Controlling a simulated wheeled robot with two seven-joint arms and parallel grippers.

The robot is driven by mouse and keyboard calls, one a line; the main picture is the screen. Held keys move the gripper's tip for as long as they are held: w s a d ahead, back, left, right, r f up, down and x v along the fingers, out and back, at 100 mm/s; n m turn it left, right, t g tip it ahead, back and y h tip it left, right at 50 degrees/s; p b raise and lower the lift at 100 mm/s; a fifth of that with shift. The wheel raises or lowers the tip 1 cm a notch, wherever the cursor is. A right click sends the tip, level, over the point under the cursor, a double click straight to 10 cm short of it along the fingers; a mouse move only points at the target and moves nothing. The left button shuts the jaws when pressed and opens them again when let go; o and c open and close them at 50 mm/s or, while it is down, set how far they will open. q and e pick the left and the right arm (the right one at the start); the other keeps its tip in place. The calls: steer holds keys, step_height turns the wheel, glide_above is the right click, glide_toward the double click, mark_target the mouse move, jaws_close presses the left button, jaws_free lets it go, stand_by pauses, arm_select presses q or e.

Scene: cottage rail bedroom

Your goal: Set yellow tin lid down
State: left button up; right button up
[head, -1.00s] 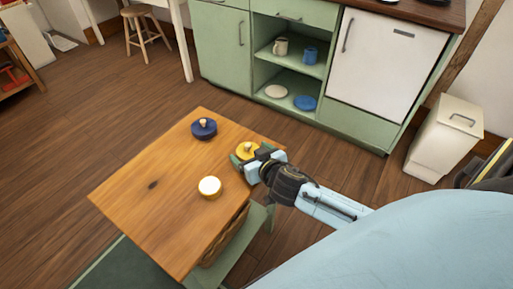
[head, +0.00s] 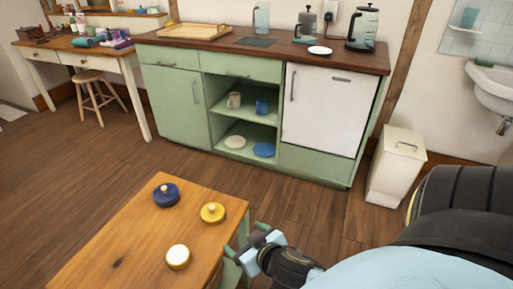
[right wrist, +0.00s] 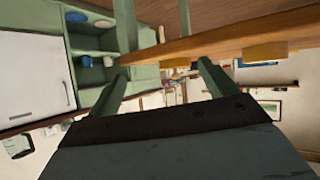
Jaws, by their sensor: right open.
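The yellow tin lid (head: 212,213), round with a pale knob, lies on the wooden table (head: 130,225) near its right edge. My right gripper (head: 245,241) is open and empty, just off the table's right edge and apart from the lid. In the right wrist view its two green fingers (right wrist: 163,85) stand spread below the table edge. My left gripper is not in view.
A dark blue lid (head: 166,195) and a yellow piece with a white top (head: 178,257) also sit on the table. A green cabinet (head: 172,105) stands behind across clear floor, with a white bin (head: 396,165) at right.

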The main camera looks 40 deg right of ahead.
steer(key=s+a+f+n+g+y, duration=0.1)
steer(key=s+a+f+n+g, duration=0.1)
steer(key=s+f+g, duration=0.6)
steer(key=s+f+n, duration=0.1)
steer(key=s+f, duration=0.2)
steer(key=f, duration=0.2)
steer(key=shift+s+a+g, duration=0.3)
steer(key=shift+a+g, duration=0.05)
steer(key=shift+g, duration=0.05)
